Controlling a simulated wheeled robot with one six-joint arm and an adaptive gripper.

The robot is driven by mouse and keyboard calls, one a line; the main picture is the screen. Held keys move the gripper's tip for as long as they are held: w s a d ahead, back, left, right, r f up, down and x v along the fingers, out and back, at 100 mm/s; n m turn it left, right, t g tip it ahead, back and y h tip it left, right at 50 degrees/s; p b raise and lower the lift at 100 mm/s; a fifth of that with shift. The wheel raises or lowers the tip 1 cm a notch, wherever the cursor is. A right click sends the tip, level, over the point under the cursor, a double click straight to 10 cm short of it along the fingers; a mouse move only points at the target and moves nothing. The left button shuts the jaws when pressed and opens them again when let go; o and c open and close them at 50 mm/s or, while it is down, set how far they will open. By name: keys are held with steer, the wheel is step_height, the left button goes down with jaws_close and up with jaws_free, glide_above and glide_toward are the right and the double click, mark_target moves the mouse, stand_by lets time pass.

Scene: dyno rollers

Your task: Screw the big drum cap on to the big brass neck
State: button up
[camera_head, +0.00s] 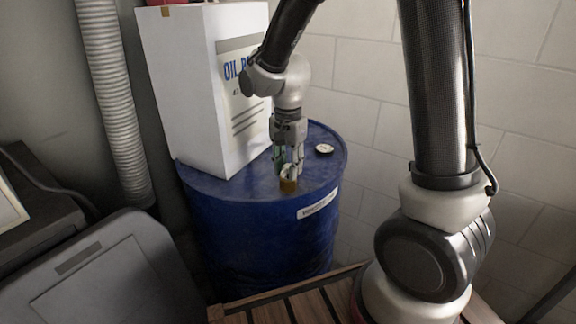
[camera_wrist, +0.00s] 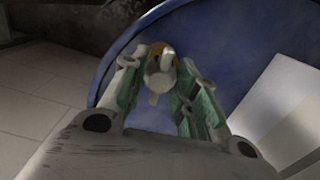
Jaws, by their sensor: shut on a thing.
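The blue drum (camera_head: 250,245) stands upright against the wall. The big brass neck (camera_head: 289,186) rises from its top near the front edge. My gripper (camera_head: 290,168) points down over the neck, shut on the pale drum cap (camera_head: 289,170). In the wrist view the cap (camera_wrist: 160,72) sits between the green-padded fingers, with a bit of orange brass (camera_wrist: 157,49) showing behind it. The cap is at the neck's top; I cannot tell whether it is seated or only touching. The fingers hide part of both.
A tall white box (camera_head: 185,95) marked "OIL" stands on the drum's left and back. A small round pale fitting with a dark centre (camera_head: 324,148) is on the drum top to the right of my gripper. A ribbed hose (camera_head: 110,90) hangs at left. A slatted wooden surface (camera_head: 290,305) lies in front.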

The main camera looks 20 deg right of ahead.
steer(key=m, duration=0.3)
steer(key=shift+m, duration=0.4)
steer(key=m, duration=0.4)
steer(key=shift+w, duration=0.1)
steer(key=o, duration=1.1)
steer(key=shift+r, duration=0.1)
step_height(320, 180, up, 12)
steer(key=shift+f, duration=0.1)
